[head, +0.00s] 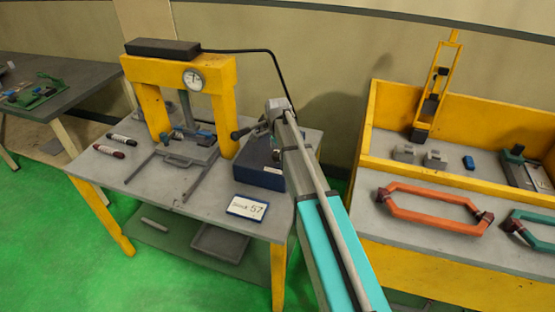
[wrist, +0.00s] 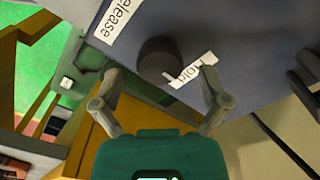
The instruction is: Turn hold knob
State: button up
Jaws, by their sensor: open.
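In the wrist view a dark round knob (wrist: 157,55) stands out from the blue-grey face of a box (wrist: 235,30). A white "Release" label (wrist: 117,18) is on that face at upper left. A second white label (wrist: 192,70), partly hidden, lies at the knob's lower right. My gripper (wrist: 161,72) is open, with one fingertip to the left of the knob and one to the right. Gaps show on both sides, and the right fingertip overlaps the second label. In the head view my arm reaches the dark blue box (head: 259,178) and hides much of it; the knob cannot be made out.
A yellow press (head: 228,95) with a dial gauge (head: 194,79) stands on the grey table (head: 140,185) beside the box. A card (head: 247,207) lies at the table's front edge. A black cable runs behind my arm.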

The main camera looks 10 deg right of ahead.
jog(key=shift+f+b, duration=0.65)
jog(key=shift+f, duration=0.25)
jog(key=c, duration=1.1)
